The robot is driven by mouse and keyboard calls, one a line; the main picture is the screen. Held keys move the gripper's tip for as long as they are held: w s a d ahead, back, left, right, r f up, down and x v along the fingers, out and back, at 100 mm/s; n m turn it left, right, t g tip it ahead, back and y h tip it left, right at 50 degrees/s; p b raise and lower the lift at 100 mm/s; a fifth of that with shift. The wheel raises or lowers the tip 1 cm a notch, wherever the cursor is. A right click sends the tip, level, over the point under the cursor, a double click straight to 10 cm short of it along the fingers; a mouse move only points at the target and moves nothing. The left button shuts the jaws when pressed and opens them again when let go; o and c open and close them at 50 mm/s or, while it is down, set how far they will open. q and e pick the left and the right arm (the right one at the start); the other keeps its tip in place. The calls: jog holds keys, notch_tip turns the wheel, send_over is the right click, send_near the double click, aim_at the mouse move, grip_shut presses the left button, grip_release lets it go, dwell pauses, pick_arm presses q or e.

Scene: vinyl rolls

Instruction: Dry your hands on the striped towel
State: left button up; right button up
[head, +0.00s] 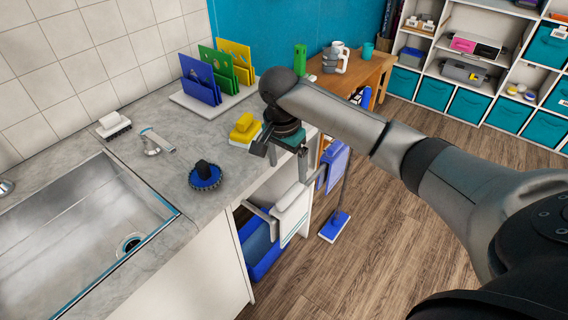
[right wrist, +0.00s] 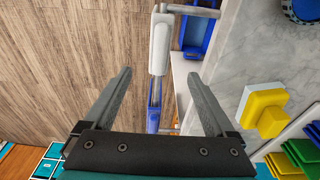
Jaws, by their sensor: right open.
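A pale towel (head: 293,212) hangs over a rail below the counter's front edge. It also shows in the right wrist view (right wrist: 159,45), seen from above; I cannot make out clear stripes on it. A blue cloth (head: 335,165) hangs farther back, and a blue piece lies in line beyond the pale towel in the right wrist view. My right gripper (head: 281,158) is open and empty, above and behind the pale towel. In the right wrist view its fingers (right wrist: 160,78) stand wide apart, with the towel ahead between them and not touching. My left gripper is out of view.
The counter (head: 175,175) holds a yellow sponge (head: 244,128), a round blue brush (head: 205,176) and a rack of coloured boards (head: 220,75). A sink (head: 80,235) is at left. A blue bin (head: 258,245) sits under the counter.

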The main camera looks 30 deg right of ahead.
aim_at(290, 192)
jog(key=f+b, duration=0.1)
jog(key=f, duration=0.3)
jog(key=d+f+b, duration=0.1)
jog(key=f+b, duration=0.1)
jog(key=f, duration=0.3)
jog(key=f+b, duration=0.1)
jog(key=f, duration=0.3)
jog(key=shift+w+d+f, duration=0.15)
jog(key=shift+w+d, duration=0.1)
jog(key=shift+w+d+f+b, duration=0.1)
jog(key=shift+f+b, duration=0.4)
jog(key=shift+f, duration=0.3)
grip_shut()
